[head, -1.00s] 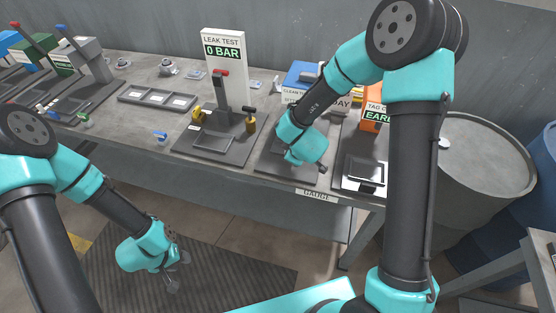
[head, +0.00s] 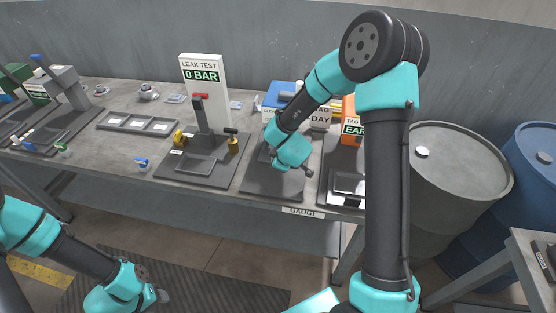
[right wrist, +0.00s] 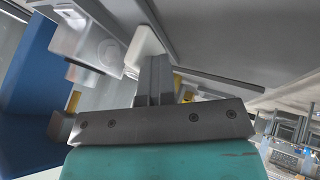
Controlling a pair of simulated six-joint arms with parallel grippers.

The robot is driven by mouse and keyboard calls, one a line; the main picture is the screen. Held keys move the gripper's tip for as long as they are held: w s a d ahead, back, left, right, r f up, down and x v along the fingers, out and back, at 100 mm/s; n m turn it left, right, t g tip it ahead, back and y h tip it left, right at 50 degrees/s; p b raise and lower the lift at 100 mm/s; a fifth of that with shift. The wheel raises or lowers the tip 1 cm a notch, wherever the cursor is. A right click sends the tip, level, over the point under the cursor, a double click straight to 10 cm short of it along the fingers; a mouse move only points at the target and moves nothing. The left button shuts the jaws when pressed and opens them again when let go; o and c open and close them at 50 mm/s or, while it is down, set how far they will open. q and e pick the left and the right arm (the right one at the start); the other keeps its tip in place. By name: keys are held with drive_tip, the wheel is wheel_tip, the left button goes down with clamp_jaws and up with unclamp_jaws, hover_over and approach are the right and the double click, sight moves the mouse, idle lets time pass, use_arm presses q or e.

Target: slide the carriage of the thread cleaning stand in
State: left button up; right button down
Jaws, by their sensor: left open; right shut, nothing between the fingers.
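The thread cleaning stand (head: 276,180) is on the bench right of centre in the head view, with a blue top (head: 283,88) and a partly covered "CLEAN" sign. My right wrist hangs in front of it and hides most of it, including the carriage. In the right wrist view my right gripper (right wrist: 154,78) is shut, with a white block (right wrist: 144,48) right by its fingertips; I cannot tell whether they touch. A blue body (right wrist: 48,80) stands to the left. My left gripper (head: 162,297) is open, low in front of the bench, mostly hidden by its wrist.
The leak test stand (head: 203,135), reading 0 BAR, is left of the cleaning stand. A tag stand with an orange box (head: 349,110) is close on its right. A grey tray (head: 138,123) and small parts lie further left. Barrels (head: 455,175) stand beyond the bench's right end.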

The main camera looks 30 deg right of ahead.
drive_tip(key=s, duration=0.1)
drive_tip(key=s+a, duration=0.2)
drive_tip(key=shift+s+a+r, duration=0.15)
drive_tip(key=shift+s+r, duration=0.05)
drive_tip(key=shift+r, duration=0.05)
drive_tip(key=v, duration=0.9)
drive_tip(key=shift+s+r, duration=0.15)
drive_tip(key=shift+s, duration=0.05)
